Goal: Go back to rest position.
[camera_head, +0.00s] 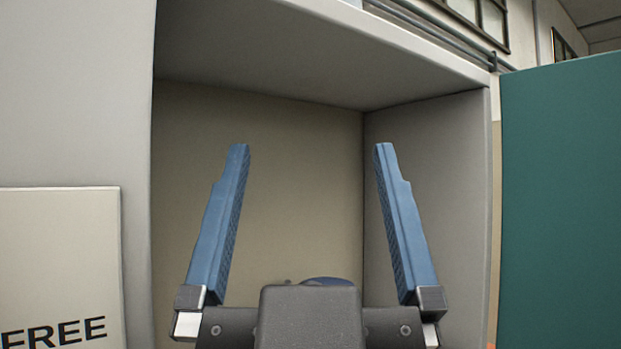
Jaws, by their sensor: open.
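My gripper (311,152) is in the lower middle of the head view. Its two blue fingers stand wide apart and point up and away from me, with nothing between them. Behind the fingers is a pale, box-like recess (300,125) with a flat back wall, a right side wall and a top panel. I cannot tell how far the fingertips are from its back wall. A small dark blue rounded thing (328,281) shows just above the gripper's grey body, mostly hidden by it.
A light panel with the word FREE (62,270) stands at the lower left. A dark green panel (562,200) fills the right side. The recess's right wall (430,180) and top panel (290,50) bound the space around my gripper. Pipes and windows show at the upper right.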

